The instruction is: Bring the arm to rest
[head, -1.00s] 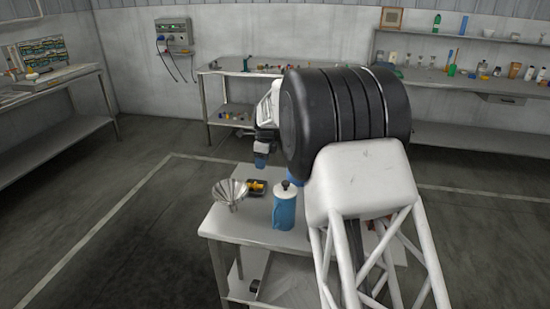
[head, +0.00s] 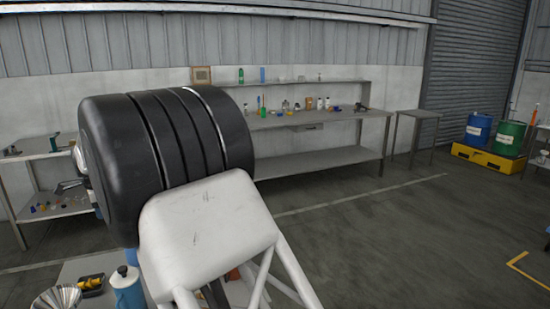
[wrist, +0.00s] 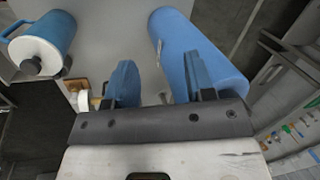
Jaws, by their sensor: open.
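My gripper (wrist: 160,85) shows in the wrist view with its two blue fingers spread apart and nothing between them. A blue cylinder (wrist: 205,50) lies in view just beyond the right finger; I cannot tell whether they touch. A blue jug with a white lid (wrist: 48,45) stands to the left of the fingers, apart from them. In the head view my own arm covers the gripper, and the jug (head: 128,290) shows at the bottom edge beside the arm.
A metal funnel (head: 57,298) and a black tray with a yellow item (head: 92,284) are on the small table (head: 85,264). A long bench (head: 320,160) with bottles stands at the back wall. Blue (head: 478,132) and green (head: 509,138) drums stand far right. The floor at right is mostly clear.

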